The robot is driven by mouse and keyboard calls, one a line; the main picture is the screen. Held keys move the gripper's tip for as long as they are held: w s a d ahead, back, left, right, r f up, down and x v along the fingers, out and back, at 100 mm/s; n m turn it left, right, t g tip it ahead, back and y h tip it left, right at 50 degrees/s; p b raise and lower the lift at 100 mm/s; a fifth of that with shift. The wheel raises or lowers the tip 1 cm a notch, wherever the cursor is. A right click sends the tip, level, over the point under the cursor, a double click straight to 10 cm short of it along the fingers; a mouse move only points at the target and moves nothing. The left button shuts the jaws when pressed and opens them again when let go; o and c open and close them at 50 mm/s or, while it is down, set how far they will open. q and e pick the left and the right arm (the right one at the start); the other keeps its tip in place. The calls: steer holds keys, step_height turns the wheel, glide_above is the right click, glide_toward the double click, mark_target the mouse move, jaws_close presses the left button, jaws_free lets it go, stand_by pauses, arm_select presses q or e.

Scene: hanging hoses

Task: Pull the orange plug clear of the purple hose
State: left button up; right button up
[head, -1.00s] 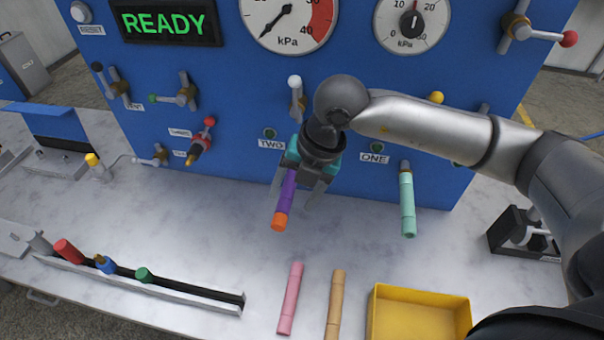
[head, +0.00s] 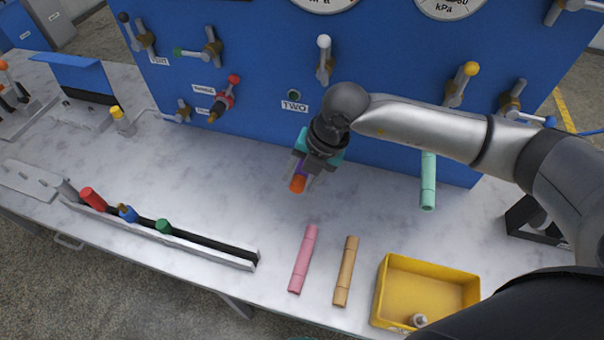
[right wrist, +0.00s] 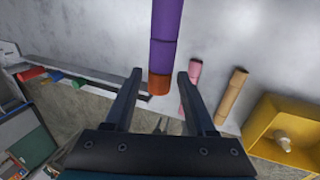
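The purple hose (right wrist: 165,35) hangs down with the orange plug (right wrist: 158,84) in its lower end. In the right wrist view they lie between the two fingers of my right gripper (right wrist: 159,74). The fingers are apart, with a gap on each side of the plug. In the head view my right gripper (head: 305,178) is in front of the blue panel, over the hose. Only a short piece of purple and the orange plug (head: 297,184) show below it. The hose's upper end is hidden behind my gripper. My left gripper is not in view.
A mint hose (head: 428,182) hangs to the right, under my right forearm. A pink hose (head: 303,258) and a tan hose (head: 346,270) lie on the grey table. A yellow bin (head: 470,290) holds a small fitting. A rack (head: 215,258) with coloured plugs is at left.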

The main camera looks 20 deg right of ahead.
jaws_close()
steer(key=shift+s+a+p, duration=0.3)
steer(key=shift+s+a, duration=0.15)
steer(key=shift+s, duration=0.15)
stand_by(1.0)
steer(key=shift+s+a+p, duration=0.35)
steer(key=shift+s+a, duration=0.25)
steer(key=shift+s, duration=0.3)
steer(key=shift+s+a+p, duration=0.3)
steer(key=shift+s+a, duration=0.3)
steer(key=shift+s, duration=0.3)
steer(key=shift+r, duration=0.15)
steer(key=s+a+r+p, duration=0.1)
steer(key=s+r+p, duration=0.1)
steer(key=p, duration=0.1)
steer(key=shift+s+a+r, duration=0.25)
steer(key=shift+a+r, duration=0.1)
steer(key=shift+r, duration=0.05)
steer(key=shift+d, duration=0.15)
